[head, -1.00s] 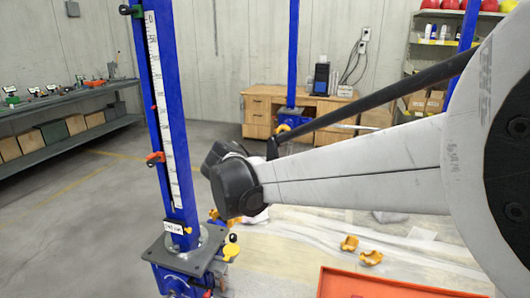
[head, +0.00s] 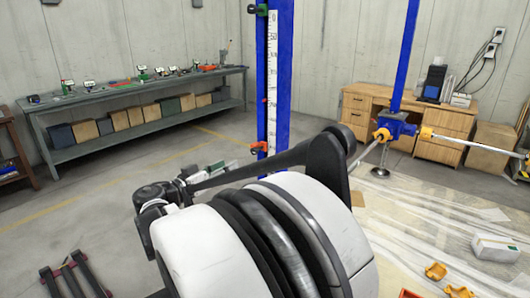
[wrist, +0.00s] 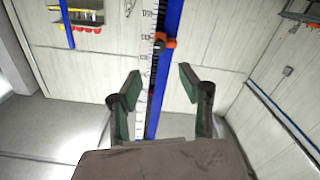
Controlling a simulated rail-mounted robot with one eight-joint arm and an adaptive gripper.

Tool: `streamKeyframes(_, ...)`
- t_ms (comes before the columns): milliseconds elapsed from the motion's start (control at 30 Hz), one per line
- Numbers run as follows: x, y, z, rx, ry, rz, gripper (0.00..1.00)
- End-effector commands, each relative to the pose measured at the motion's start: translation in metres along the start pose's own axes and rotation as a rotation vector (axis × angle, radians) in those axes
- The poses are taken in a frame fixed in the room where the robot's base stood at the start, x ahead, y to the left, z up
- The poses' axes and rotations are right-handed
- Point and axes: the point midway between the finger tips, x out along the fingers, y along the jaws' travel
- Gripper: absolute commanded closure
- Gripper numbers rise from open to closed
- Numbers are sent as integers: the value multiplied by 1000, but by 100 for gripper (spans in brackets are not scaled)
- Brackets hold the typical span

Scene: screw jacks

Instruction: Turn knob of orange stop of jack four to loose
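A blue jack column with a white scale (head: 271,62) stands in the middle of the head view. An orange stop (head: 258,147) with a dark knob sits on it, just above my arm; a green stop (head: 258,9) is near the top. I cannot read a jack number. In the wrist view the orange stop (wrist: 166,42) is on the column, ahead of my gripper (wrist: 158,82). My gripper is open and empty, its green-padded fingers either side of the column in the picture, apart from the stop. My arm hides the column's lower part in the head view.
A long grey bench (head: 150,95) with small items stands at the back left. Another blue post (head: 404,55) and a wooden desk (head: 440,125) are at the right. Orange pieces (head: 436,271) and a white box (head: 496,247) lie on the sheeted floor.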

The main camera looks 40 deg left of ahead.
Motion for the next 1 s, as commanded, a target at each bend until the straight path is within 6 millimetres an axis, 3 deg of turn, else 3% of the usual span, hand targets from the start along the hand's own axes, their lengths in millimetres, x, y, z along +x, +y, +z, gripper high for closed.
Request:
streamKeyframes(300, 60, 2, 0, -1, -3, 3, 61)
streamKeyframes(600, 107, 1, 0, -1, -2, 2, 61)
streamKeyframes(1000, 122, 1, 0, -1, -2, 0, 61)
